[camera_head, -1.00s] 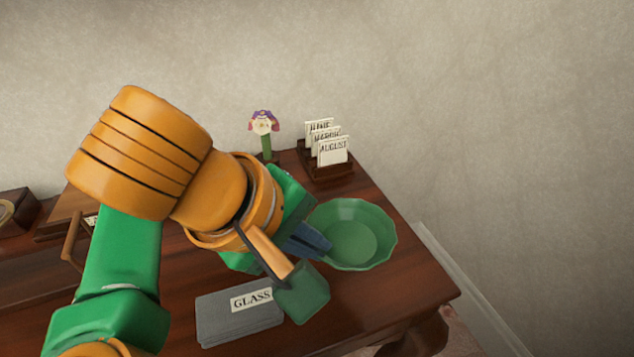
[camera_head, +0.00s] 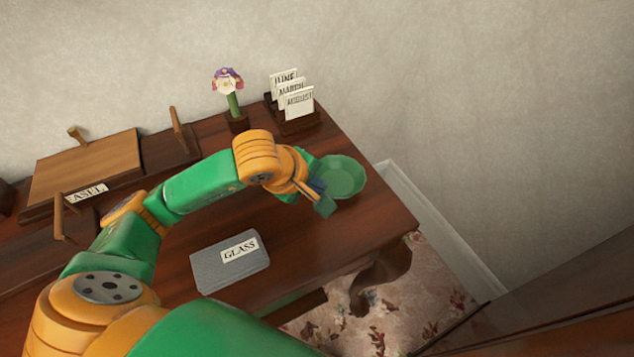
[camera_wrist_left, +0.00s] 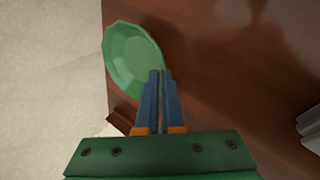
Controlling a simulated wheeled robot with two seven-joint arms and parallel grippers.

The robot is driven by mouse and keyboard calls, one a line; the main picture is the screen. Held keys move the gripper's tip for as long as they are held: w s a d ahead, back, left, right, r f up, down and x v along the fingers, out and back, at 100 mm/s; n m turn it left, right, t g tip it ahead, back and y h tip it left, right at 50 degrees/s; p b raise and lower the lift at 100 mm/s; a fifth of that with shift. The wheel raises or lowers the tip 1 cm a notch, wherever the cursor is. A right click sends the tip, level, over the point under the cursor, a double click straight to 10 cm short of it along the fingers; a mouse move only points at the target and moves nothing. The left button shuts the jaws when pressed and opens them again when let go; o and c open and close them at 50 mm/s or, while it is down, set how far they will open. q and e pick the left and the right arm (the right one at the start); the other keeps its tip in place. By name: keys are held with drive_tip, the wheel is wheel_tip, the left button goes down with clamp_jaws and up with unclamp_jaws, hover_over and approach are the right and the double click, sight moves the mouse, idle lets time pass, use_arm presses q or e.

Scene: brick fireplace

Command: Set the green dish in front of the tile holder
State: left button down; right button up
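The green dish (camera_head: 343,176) is a shallow, faceted bowl near the right edge of the dark wooden table. My left gripper (camera_head: 318,190) is at its near-left rim. In the left wrist view the two blue fingers (camera_wrist_left: 161,75) are close together, with the rim of the dish (camera_wrist_left: 130,55) between them. I cannot tell whether the dish rests on the table or is slightly raised. The tile holder (camera_head: 300,124) stands behind the dish at the back right, holding upright month tiles. Part of it shows beside the fingers in the wrist view (camera_wrist_left: 124,114). My right gripper is out of view.
A potted flower (camera_head: 234,104) stands left of the holder. A grey block labelled GLASS (camera_head: 225,268) lies near the front edge. A wooden easel box (camera_head: 88,167) is at the left. The table (camera_head: 300,245) is clear between the block and dish.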

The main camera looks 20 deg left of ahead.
use_arm(q)
drive_tip(key=shift+f, duration=0.2)
drive_tip(key=c, duration=1.1)
unclamp_jaws()
drive_tip(key=shift+r, duration=0.1)
drive_tip(key=shift+o, duration=0.2)
drive_tip(key=shift+r, duration=0.35)
drive_tip(key=b+v, duration=0.2)
drive_tip(key=v, duration=0.9)
drive_tip(key=shift+s+r, duration=0.25)
